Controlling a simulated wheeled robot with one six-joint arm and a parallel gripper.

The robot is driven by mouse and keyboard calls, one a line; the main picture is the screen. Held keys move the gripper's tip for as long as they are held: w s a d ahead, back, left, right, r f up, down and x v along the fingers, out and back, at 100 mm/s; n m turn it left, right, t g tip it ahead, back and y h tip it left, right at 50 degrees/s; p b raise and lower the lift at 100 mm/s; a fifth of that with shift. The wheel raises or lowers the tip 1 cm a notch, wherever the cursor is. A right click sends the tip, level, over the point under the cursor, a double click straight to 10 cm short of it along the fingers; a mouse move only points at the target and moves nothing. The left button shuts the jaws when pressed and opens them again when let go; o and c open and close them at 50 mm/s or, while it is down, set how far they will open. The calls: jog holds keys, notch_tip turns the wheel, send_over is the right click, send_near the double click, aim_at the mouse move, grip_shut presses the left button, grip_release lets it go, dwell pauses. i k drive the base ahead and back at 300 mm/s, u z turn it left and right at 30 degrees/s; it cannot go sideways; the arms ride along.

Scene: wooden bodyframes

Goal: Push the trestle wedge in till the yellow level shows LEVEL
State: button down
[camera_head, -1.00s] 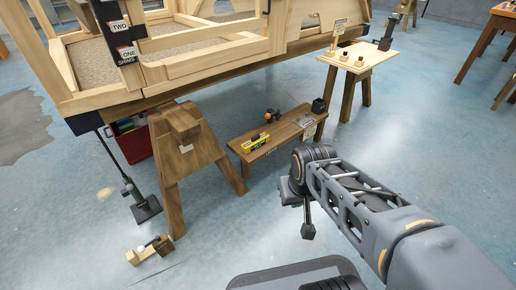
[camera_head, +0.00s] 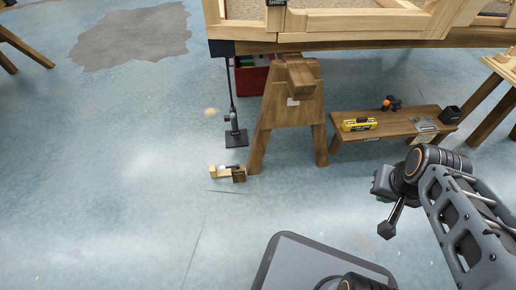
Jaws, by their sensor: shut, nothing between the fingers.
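The brown wooden trestle (camera_head: 291,110) stands upright under the frame beam. At its left front foot a small pale wood piece with a white knob (camera_head: 221,171), which looks like the wedge, lies on the floor against a darker brown block (camera_head: 238,174). I cannot tell how far in it sits. The yellow level (camera_head: 359,124) lies on a low bench to the right; its reading is too small to make out. My gripper (camera_head: 387,229) is shut and empty, above the floor, right of the trestle and well away from the wedge.
The low bench (camera_head: 412,121) also holds an orange-and-black tool (camera_head: 391,102) and a black box (camera_head: 449,114). A jack-like prop (camera_head: 234,132) stands left of the trestle, with a red box (camera_head: 252,78) behind. The floor left and in front is open.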

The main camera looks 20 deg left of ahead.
aim_at(213, 171)
jog(key=u, duration=2.3)
jog(key=i, duration=0.65)
jog(key=u, duration=0.45)
jog(key=i, duration=0.85)
jog(key=z, duration=0.4)
